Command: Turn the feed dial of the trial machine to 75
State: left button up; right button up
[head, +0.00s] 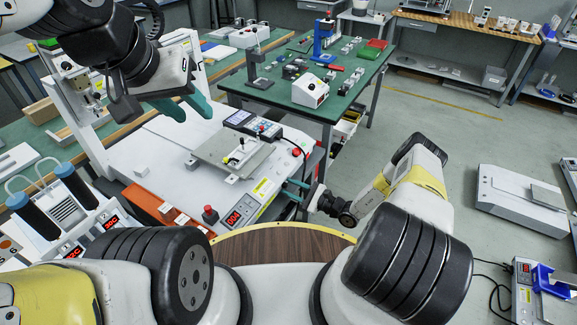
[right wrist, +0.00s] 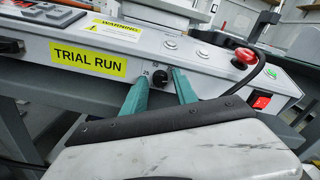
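The trial machine is the white gantry machine with the yellow TRIAL RUN label (right wrist: 88,58) on its sloped front panel. A small black dial (right wrist: 160,77) sits on that panel right of the label, with small printed marks beside it; its setting is too small to read. My right gripper (head: 291,189) is at the panel. In the right wrist view, its two teal fingers (right wrist: 160,85) are apart, one on either side of the dial; I cannot tell whether they touch it. My left gripper (head: 184,109) is open and empty above the white machine bed.
A red display (head: 233,217) reads about 004. A red stop button (right wrist: 245,56), a black cable and a red rocker switch (right wrist: 262,101) lie right of the dial. Another black knob (right wrist: 11,46) is at far left. A green table (head: 270,104) with tools stands behind.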

jog(key=shift+o, duration=0.2)
jog(key=m, duration=0.2)
jog(key=shift+m, duration=0.3)
jog(key=v, duration=0.8)
notch_tip(320, 180, up, 30)
jog(key=s+a+n+g+h, duration=0.2)
jog(key=n+g+h, duration=0.1)
jog(key=n+g, duration=0.7)
jog(key=shift+s+n+g, duration=0.3)
jog(key=shift+s+n, duration=0.1)
jog(key=shift+n, duration=1.4)
jog(key=shift+f, duration=0.1)
